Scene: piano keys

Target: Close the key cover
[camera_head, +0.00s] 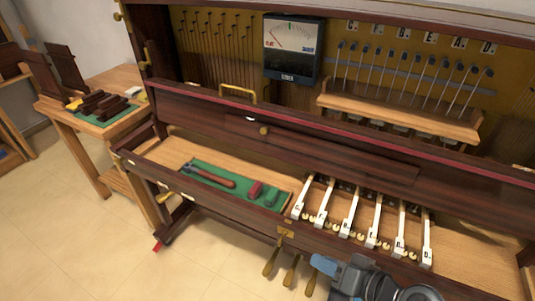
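The piano's key cover (335,152) looks like the long dark wooden panel behind the keys, with a small brass knob (264,130) near its left part. It stands raised, and the white keys (350,212) below it are exposed. My gripper (345,277), grey with a blue part, shows at the bottom edge, in front of the piano and to the right of the pedals. It is apart from the cover. Its fingers cannot be made out clearly, so whether it is open or shut does not show.
A green mat (200,176) with a hammer (208,176) and small red and dark pieces lies in the key bed, left of the keys. A wooden side table (122,76) stands at the left. Brass pedals (272,262) hang below. The floor at the lower left is clear.

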